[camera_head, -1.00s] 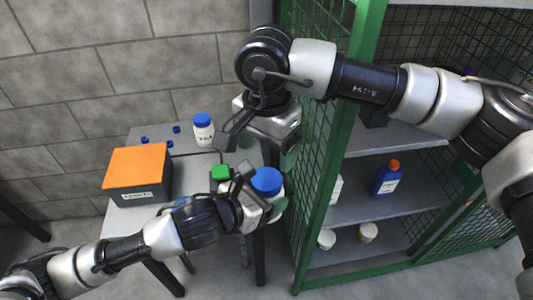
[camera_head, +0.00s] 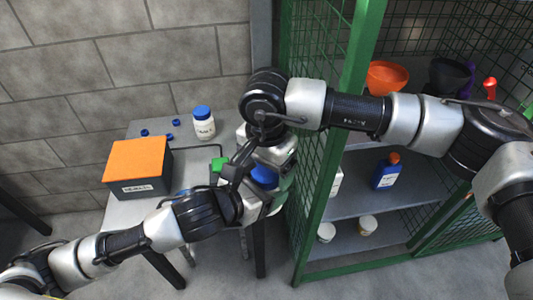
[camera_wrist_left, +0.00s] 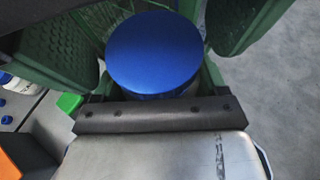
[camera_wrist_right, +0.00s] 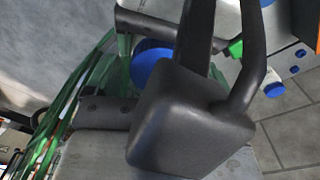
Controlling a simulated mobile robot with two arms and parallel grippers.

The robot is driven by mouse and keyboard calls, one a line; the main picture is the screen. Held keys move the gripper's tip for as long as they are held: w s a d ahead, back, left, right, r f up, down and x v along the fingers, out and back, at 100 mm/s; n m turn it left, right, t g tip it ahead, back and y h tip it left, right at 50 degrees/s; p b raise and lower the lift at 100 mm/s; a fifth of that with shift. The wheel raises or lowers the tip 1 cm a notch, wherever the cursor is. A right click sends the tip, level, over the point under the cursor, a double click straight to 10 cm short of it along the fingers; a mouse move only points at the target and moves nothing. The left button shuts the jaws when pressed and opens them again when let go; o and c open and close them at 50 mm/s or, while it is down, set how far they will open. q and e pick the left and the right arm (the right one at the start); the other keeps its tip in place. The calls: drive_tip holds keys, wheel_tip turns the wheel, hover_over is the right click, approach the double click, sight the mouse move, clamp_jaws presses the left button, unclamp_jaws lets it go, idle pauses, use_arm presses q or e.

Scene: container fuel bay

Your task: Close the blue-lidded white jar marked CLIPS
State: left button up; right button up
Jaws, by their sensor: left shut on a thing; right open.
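A white jar with a blue lid is held in my left gripper (camera_head: 262,186). Its blue lid (camera_head: 265,175) shows in the head view, and the lid (camera_wrist_left: 155,50) fills the middle of the left wrist view. The jar's body and label are mostly hidden. My right gripper (camera_head: 277,166) is open, right at the lid. In the left wrist view its green textured fingers stand on either side of the lid. In the right wrist view the lid (camera_wrist_right: 150,60) is partly covered by dark arm parts. I cannot tell whether the right fingers touch it or how the lid sits.
Another blue-lidded white jar (camera_head: 203,124) stands on the grey table, its label too small to read. A dark box with an orange top (camera_head: 139,163), small blue caps (camera_head: 170,143) and a green object (camera_head: 218,164) are nearby. A green mesh cage (camera_head: 335,130) stands close on the right.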

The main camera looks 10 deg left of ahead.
drive_tip(key=shift+f, duration=0.15)
drive_tip(key=c, duration=0.9)
drive_tip(key=shift+m, duration=1.7)
drive_tip(key=shift+c, duration=0.2)
drive_tip(key=o, duration=1)
drive_tip(key=shift+r, duration=2.25)
